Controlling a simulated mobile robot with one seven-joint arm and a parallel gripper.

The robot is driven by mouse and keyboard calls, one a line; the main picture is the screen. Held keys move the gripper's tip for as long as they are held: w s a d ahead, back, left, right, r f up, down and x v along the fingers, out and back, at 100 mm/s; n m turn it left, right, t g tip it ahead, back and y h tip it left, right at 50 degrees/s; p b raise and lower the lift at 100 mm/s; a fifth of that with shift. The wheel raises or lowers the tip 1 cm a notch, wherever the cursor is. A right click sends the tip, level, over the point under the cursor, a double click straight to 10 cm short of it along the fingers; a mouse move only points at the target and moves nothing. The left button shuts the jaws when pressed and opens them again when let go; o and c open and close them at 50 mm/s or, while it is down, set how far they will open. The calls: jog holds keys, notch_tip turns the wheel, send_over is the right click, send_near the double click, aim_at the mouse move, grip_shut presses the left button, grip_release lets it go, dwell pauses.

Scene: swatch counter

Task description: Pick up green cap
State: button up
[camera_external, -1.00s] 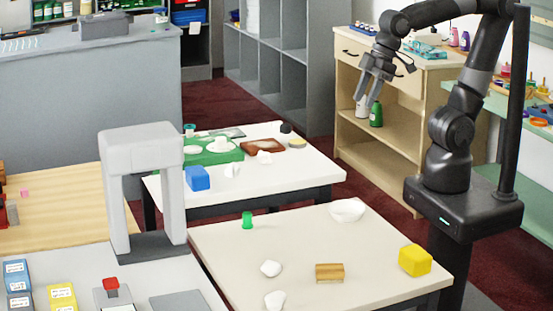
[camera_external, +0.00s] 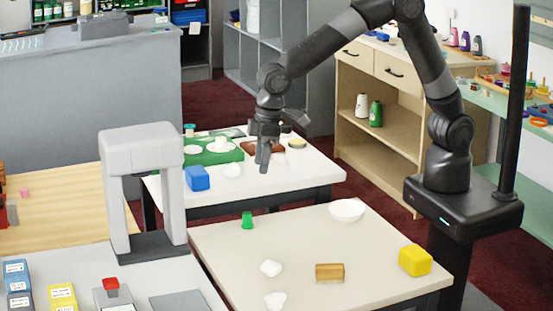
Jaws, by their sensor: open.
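The green cap (camera_external: 247,221) stands on the near white table (camera_external: 345,245), close to its far left edge. It is a small green piece, apart from the other items. My gripper (camera_external: 264,168) points down, above and a little to the right of the cap in the picture, well clear of it. It is open, with nothing seen between the fingers. The fingers overlap the far white table in the view.
The near table also holds a white bowl (camera_external: 347,209), a yellow block (camera_external: 415,261), a wooden block (camera_external: 329,273) and white lumps (camera_external: 271,268). A blue block (camera_external: 197,178) and green tray (camera_external: 213,156) are on the far table. A grey press (camera_external: 140,190) stands left.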

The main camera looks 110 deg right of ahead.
send_near(247, 213)
jog(key=f, duration=0.2)
jog(key=w+f, duration=0.1)
jog(key=f, duration=0.1)
jog(key=shift+d, duration=0.1)
jog(key=shift+w+f, duration=0.15)
jog(key=shift+f, duration=1.4)
jog(key=shift+w+f, duration=0.15)
jog(key=shift+f, duration=1.4)
jog(key=c, duration=1)
jog(key=shift+c, duration=0.2)
jog(key=shift+r, duration=0.15)
